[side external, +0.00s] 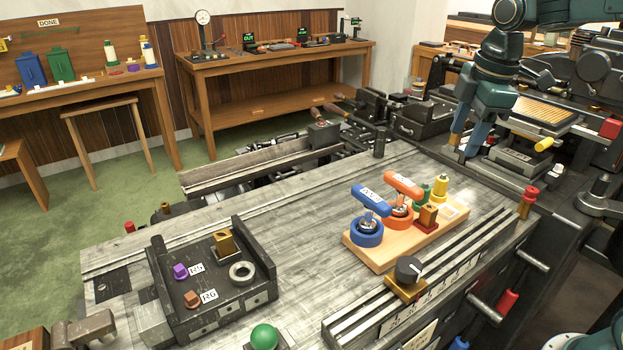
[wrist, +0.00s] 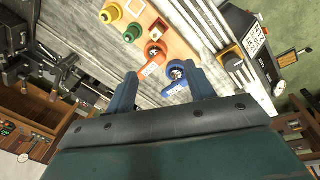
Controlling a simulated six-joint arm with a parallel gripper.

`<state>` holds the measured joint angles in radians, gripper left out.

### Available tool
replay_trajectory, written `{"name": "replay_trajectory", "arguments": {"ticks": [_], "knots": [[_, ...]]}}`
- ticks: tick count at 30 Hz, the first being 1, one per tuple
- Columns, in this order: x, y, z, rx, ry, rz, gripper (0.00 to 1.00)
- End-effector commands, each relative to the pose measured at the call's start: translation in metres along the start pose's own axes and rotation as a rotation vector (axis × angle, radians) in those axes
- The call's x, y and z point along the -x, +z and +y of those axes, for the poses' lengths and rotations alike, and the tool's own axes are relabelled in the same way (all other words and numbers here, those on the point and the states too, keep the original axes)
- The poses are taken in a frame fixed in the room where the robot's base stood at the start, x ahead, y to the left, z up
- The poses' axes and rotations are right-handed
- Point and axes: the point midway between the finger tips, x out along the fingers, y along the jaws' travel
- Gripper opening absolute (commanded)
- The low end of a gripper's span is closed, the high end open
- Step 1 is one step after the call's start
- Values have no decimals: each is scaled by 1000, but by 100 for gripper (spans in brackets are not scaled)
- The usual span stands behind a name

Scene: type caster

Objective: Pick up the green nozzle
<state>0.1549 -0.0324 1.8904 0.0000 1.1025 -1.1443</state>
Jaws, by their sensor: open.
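The green nozzle (side external: 421,197) stands on the wooden board (side external: 385,262), partly hidden behind the orange-handled tool (side external: 402,186). The green nozzle also shows in the wrist view (wrist: 132,33), above and left of my fingertips. My gripper (side external: 461,148) is open and empty. It hangs above and behind the board, apart from the nozzle. In the wrist view the two fingers of my gripper (wrist: 160,75) are spread, with nothing gripped between them.
The yellow nozzle (side external: 441,188) and a red-based brass piece (side external: 427,216) stand close to the green nozzle. A blue-handled tool (side external: 370,200) stands at the board's left. A slotted rail with a black knob (side external: 408,269) runs in front. The grey bench left of the board is mostly clear.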

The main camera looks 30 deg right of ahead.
Motion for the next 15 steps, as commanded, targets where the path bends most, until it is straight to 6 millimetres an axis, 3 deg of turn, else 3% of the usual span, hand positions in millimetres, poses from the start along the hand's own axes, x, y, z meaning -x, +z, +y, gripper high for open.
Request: {"name": "replay_trajectory", "arguments": {"ticks": [9, 15], "knots": [[-41, -3, 62, 323, -103, -32, 54], [-66, -1, 89, 491, -157, -30, 54]]}}
